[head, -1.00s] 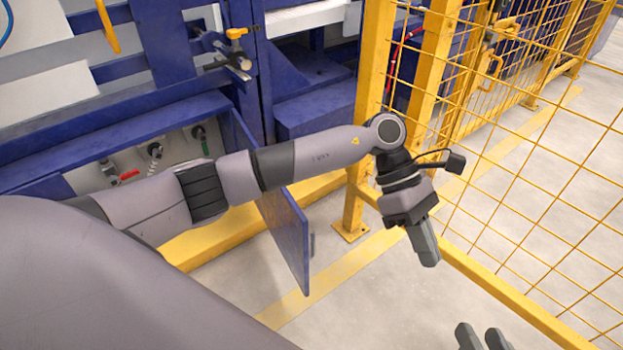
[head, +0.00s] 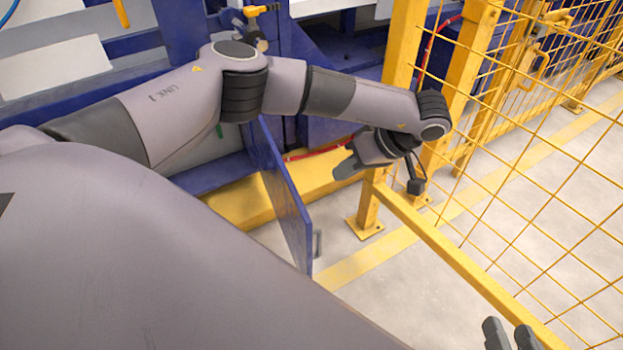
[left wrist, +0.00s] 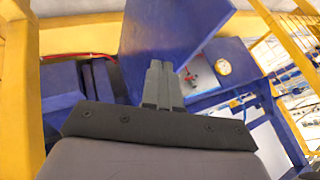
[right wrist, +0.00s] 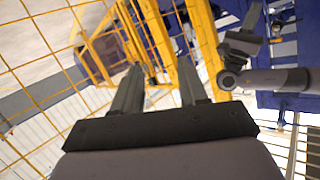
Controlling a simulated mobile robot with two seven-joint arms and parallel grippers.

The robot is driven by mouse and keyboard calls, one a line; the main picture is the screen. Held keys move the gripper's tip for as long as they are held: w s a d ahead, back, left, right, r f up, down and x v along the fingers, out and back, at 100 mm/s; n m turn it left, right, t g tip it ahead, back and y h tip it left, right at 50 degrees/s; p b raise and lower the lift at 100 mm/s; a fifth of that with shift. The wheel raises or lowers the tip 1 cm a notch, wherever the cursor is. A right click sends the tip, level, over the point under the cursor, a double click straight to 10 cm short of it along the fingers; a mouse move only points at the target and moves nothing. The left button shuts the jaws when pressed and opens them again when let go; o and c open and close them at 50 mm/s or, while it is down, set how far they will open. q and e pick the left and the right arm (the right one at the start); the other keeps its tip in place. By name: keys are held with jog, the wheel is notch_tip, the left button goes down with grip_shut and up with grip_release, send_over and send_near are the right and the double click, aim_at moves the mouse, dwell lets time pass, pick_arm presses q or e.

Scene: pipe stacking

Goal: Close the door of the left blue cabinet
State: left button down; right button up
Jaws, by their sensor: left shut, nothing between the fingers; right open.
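The blue cabinet door (head: 287,201) stands open in the head view, seen nearly edge-on, with a small grey handle (head: 318,244) on its right side. My left gripper (head: 346,168) is shut and empty, to the right of the door and apart from it in that view. In the left wrist view the shut fingers (left wrist: 162,84) point toward a blue panel that looks like the door (left wrist: 168,35); I cannot tell whether they touch. My left arm hides much of the cabinet opening. My right gripper (right wrist: 158,88) is open and empty; its fingertips show at the head view's bottom edge (head: 510,330).
A yellow mesh fence (head: 520,170) with a thick post (head: 369,205) stands right of the door, close to my left wrist. A yellow beam (head: 235,208) runs along the floor below the cabinet. Grey floor (head: 400,300) lies clear between door and fence.

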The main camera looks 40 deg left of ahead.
aim_at(285, 188)
pick_arm(q)
jog(key=s+a+f+b, duration=0.2)
jog(key=s+a+f, duration=0.2)
jog(key=a, duration=0.1)
jog(key=shift+s+f, duration=0.2)
jog(key=shift+s, duration=0.1)
pick_arm(e)
jog(key=shift+s+d+r+n+t, duration=0.1)
jog(key=shift+s+d+n+t, duration=0.25)
jog(key=shift+d+n+t, duration=0.3)
pick_arm(q)
jog(key=shift+a, duration=0.1)
pick_arm(e)
jog(key=shift+d, duration=0.15)
